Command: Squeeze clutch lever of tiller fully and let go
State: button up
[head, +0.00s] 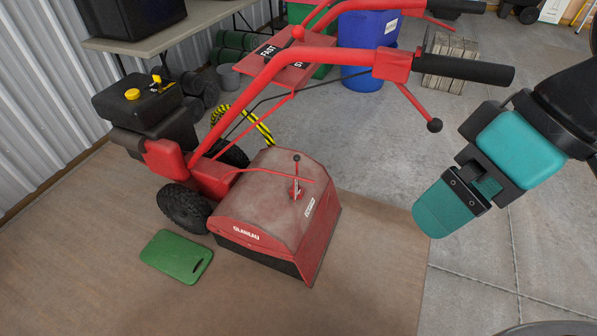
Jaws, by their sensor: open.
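A red tiller (266,208) stands on the brown mat, its handlebars slanting up to the right. The nearer bar ends in a black grip (465,69). Below this grip a red lever (413,104) with a black ball end slants down, well apart from it; it looks like the clutch lever. A second red lever (438,22) shows by the farther bar. My gripper (468,192), at the teal and black end of my arm, is open and empty, right of and below the ball, not touching it. Its fingertips are hard to make out.
A green pad (176,256) lies on the brown mat (90,250) beside the tiller's wheel. A blue bin (366,45) and stacked blocks (450,62) stand behind the handlebars. A table (165,38) stands at the back left.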

aim_at(435, 125)
jog(key=u, duration=2.25)
jog(key=i, duration=2.1)
jog(key=z, duration=3)
